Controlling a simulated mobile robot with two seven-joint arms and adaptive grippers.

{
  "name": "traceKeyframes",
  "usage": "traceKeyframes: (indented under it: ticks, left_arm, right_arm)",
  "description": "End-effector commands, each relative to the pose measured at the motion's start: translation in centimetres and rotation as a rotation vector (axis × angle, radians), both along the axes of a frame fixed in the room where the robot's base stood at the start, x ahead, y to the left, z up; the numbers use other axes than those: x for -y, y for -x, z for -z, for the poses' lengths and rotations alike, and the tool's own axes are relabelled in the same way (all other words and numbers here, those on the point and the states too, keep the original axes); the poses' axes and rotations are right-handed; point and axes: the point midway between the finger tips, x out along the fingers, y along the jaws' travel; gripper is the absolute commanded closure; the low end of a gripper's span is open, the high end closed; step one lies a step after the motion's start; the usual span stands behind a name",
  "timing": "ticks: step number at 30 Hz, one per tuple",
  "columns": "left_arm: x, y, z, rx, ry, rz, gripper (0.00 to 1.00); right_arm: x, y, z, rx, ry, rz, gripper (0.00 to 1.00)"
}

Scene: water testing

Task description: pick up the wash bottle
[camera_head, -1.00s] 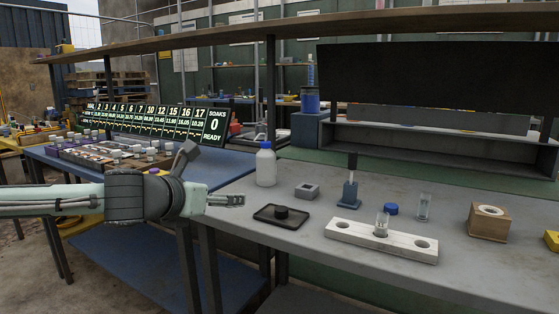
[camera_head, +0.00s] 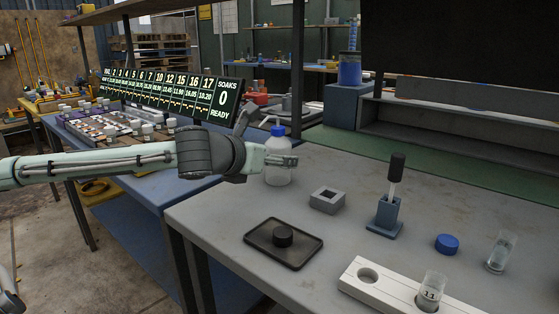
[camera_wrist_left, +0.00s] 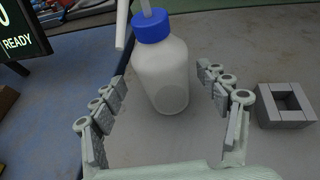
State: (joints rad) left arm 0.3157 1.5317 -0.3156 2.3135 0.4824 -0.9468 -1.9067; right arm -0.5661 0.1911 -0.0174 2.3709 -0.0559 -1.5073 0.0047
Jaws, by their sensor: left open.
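The wash bottle (camera_head: 278,178) is a whitish bottle with a blue cap and a spout, upright on the grey bench. In the left wrist view the bottle (camera_wrist_left: 160,78) stands between the spread fingers of my left gripper (camera_wrist_left: 162,90), with visible gaps on both sides. In the head view my left gripper (camera_head: 288,160) overlaps the middle of the bottle and hides part of it. The gripper is open and holds nothing. My right gripper is not in view.
A grey square holder (camera_head: 328,200) stands right of the bottle. A black tray (camera_head: 262,245) with a dark knob lies nearer. A blue stand (camera_head: 384,217), a blue cap (camera_head: 447,243), a glass vial (camera_head: 501,252) and a white rack (camera_head: 392,288) are further right. A display (camera_head: 170,96) stands behind the arm.

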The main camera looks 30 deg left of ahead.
Motion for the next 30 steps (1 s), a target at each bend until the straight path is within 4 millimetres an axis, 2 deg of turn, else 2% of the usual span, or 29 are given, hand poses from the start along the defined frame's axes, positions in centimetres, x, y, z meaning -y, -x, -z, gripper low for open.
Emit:
traceKeyframes:
  ticks: [8, 19, 28, 30]
  left_arm:
    - [0.0, -1.2, 0.4, 0.000, 0.005, 0.000, 0.25]
    - [-0.1, -5.1, 1.8, -0.002, 0.004, 0.001, 0.25]
    - [-0.2, -5.5, 1.9, -0.002, -0.001, 0.002, 0.25]
    - [-0.2, -5.5, 1.9, -0.002, -0.001, 0.002, 0.34]
  right_arm:
    - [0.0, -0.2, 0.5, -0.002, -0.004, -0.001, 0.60]
    - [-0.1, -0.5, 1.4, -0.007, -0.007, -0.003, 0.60]
    - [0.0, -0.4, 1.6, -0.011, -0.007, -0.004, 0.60]
    - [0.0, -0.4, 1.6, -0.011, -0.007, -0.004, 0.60]
